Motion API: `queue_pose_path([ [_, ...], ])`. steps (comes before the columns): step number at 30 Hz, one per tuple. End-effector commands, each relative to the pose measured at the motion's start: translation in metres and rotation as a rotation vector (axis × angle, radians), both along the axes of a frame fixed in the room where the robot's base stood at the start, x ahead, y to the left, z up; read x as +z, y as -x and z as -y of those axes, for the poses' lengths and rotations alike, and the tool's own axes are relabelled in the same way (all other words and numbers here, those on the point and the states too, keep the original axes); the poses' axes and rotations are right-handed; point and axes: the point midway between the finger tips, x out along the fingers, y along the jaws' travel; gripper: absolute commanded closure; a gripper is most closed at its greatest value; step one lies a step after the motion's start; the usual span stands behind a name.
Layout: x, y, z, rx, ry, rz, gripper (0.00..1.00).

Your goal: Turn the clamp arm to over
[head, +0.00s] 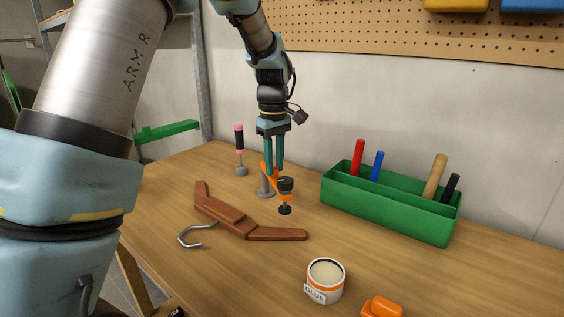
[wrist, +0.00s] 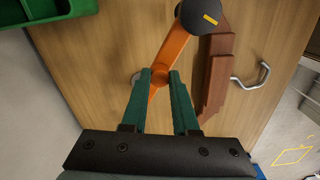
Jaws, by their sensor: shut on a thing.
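The clamp's orange arm (head: 284,198) sits on a round grey post and base (head: 265,193) on the bench, with a black pad (head: 285,210) below its outer end. In the wrist view the orange arm (wrist: 172,48) runs up to a black round knob (wrist: 201,14) with a yellow mark. The knob overlaps the edge of the brown wooden piece (wrist: 213,65) in that view. In the head view the pad appears behind the brown piece (head: 230,217), apart from it. My gripper (head: 274,170) points down, its green fingers (wrist: 160,76) shut on the orange arm near its pivot.
A green tool tray (head: 390,212) stands to the right, and a pink-topped black handle (head: 239,140) on a grey base behind left. A metal hook (head: 190,240), a glue tin (head: 325,280) and an orange object (head: 382,307) lie nearer the front.

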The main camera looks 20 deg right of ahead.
Motion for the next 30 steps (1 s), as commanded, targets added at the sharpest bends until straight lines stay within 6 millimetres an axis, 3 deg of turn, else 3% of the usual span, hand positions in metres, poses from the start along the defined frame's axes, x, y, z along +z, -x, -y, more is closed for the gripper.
queue_pose_path([
  [18, 0.001, -0.018, -0.048, -0.578, 0.000, 0.001, 1.00],
  [30, 0.001, -0.036, -0.065, -0.884, -0.001, 0.000, 1.00],
])
